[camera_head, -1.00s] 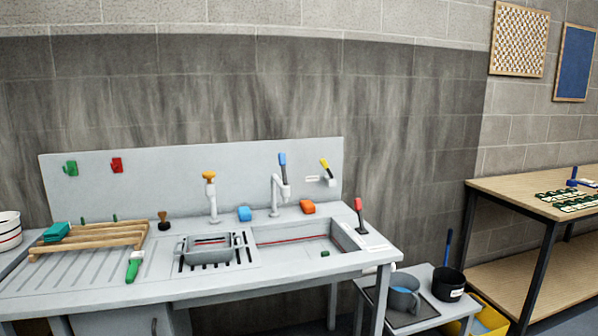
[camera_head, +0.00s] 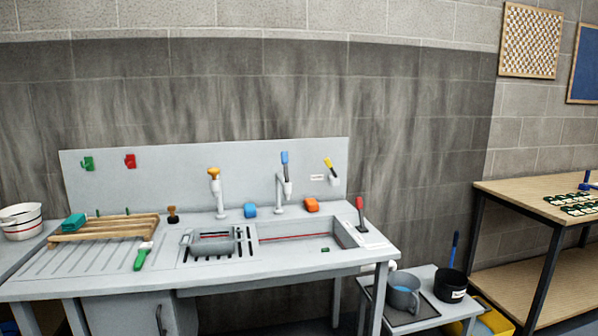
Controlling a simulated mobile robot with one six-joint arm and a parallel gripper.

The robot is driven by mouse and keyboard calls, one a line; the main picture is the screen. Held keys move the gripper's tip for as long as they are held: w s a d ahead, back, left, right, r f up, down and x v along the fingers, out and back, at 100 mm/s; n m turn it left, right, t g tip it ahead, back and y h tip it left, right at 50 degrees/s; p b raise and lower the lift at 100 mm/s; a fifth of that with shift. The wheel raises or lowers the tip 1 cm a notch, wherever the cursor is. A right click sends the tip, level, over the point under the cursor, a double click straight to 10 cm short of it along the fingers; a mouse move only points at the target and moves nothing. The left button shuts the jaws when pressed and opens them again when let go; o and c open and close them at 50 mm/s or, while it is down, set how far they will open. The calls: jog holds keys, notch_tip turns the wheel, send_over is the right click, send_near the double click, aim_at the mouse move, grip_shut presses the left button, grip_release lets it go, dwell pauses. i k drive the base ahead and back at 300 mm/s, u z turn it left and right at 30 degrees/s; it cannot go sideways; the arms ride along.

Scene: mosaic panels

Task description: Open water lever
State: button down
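A grey sink unit (camera_head: 82,288) stands against the wall with a pale backsplash behind it. A tap with a blue lever (camera_head: 285,159) rises behind the right basin (camera_head: 300,241). A yellow lever (camera_head: 329,164) sits on the backsplash to its right, beside a small white label (camera_head: 317,177). A red lever (camera_head: 360,204) stands at the right end of the counter, with a label near its base. A tap with an orange-yellow top (camera_head: 214,173) stands behind the left basin. I cannot tell which one is the water lever. My gripper is not in view.
A wooden rack (camera_head: 105,234), a green-handled brush (camera_head: 142,259) and a grey pan (camera_head: 207,240) lie on the sink unit. A low side table (camera_head: 424,318) holds a grey jug (camera_head: 403,293) and a black pot (camera_head: 450,286). A wooden workbench (camera_head: 520,196) stands at right.

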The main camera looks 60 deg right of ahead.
aim_at(327, 162)
jog(key=u, duration=0.3)
jog(key=k, duration=2.35)
jog(key=z, duration=0.95)
jog(key=i, duration=0.8)
jog(key=u, duration=0.15)
